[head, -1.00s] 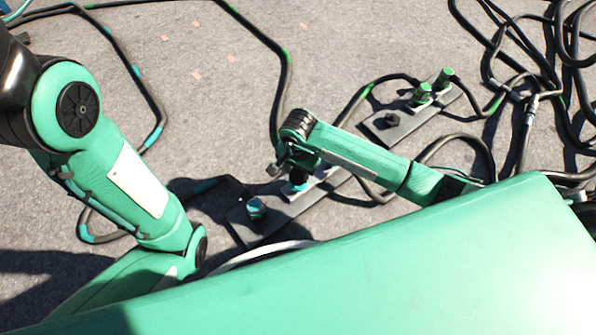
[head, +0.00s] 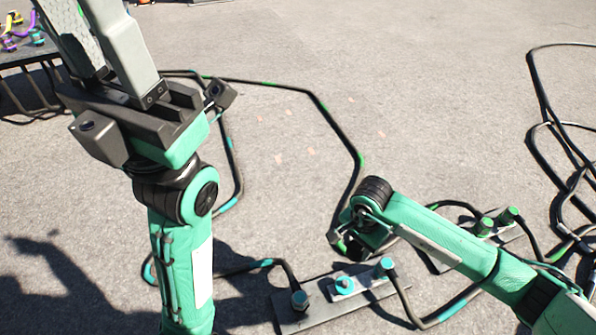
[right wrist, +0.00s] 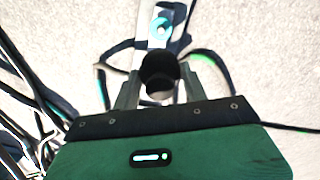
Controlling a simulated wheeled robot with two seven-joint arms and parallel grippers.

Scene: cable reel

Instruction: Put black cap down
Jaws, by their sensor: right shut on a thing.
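The black cap (right wrist: 158,66) is between the fingers of my right gripper (right wrist: 160,80) in the right wrist view. The right gripper is shut on it. In the head view my right gripper (head: 347,243) points down, just beyond the plate with teal fittings (head: 318,306); the cap cannot be made out there. In the right wrist view the plate (right wrist: 146,40) with a teal fitting (right wrist: 162,26) lies beyond the cap. My left gripper (head: 95,25) is raised at the upper left of the head view; its fingertips are cut off at the top.
A second plate with green fittings (head: 486,226) lies to the right, partly behind my right arm. Dark cables (head: 335,125) loop over the ground, with more coils (head: 545,95) at right. A table (head: 30,55) stands far left. Open ground lies in the middle.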

